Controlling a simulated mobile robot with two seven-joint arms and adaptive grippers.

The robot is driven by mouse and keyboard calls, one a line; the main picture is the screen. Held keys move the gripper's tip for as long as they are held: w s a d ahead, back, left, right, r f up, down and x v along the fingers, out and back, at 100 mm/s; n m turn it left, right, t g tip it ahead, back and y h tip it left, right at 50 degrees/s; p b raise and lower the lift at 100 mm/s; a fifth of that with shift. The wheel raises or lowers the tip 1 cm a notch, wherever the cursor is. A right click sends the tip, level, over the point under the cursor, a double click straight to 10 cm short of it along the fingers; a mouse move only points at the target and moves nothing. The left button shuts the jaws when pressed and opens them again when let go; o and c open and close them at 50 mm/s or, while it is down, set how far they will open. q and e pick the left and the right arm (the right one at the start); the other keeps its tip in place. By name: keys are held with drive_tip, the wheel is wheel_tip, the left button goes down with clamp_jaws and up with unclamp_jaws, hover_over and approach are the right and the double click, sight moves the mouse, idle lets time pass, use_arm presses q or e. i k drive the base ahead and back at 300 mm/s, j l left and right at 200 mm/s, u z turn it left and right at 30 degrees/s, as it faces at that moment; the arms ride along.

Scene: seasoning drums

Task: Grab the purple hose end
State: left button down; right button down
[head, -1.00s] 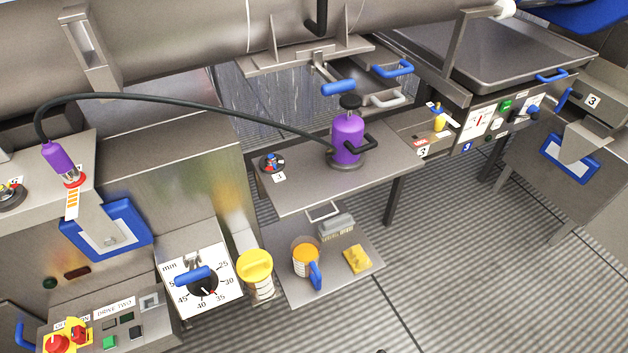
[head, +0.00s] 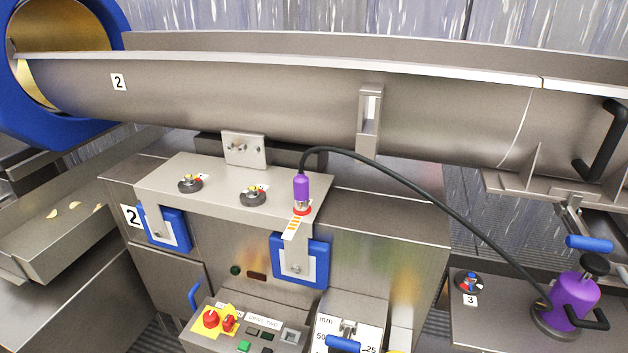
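The purple hose end (head: 301,188) stands upright on the steel shelf of the machine, near the middle of the head view. Its lower end meets a red ring fitting beside an orange-striped label. A black hose (head: 420,188) arcs from its top over to the right, down to a purple canister (head: 570,300) with a black handle on a side table at the lower right. Neither of my grippers is in view.
Two round fittings (head: 253,196) sit on the same shelf left of the hose end. Blue-framed brackets (head: 301,262) hang below the shelf. A control panel (head: 240,328) with red knobs is in front. A long steel drum (head: 240,95) runs behind and above.

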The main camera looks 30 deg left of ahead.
sight(301, 183)
drive_tip(key=u, duration=1.05)
drive_tip(key=l+z, duration=0.15)
drive_tip(key=l, duration=0.2)
drive_tip(key=i+l+z, duration=0.15)
drive_tip(key=l, duration=0.2)
drive_tip(key=i+l+z, duration=0.15)
drive_tip(key=l, duration=0.2)
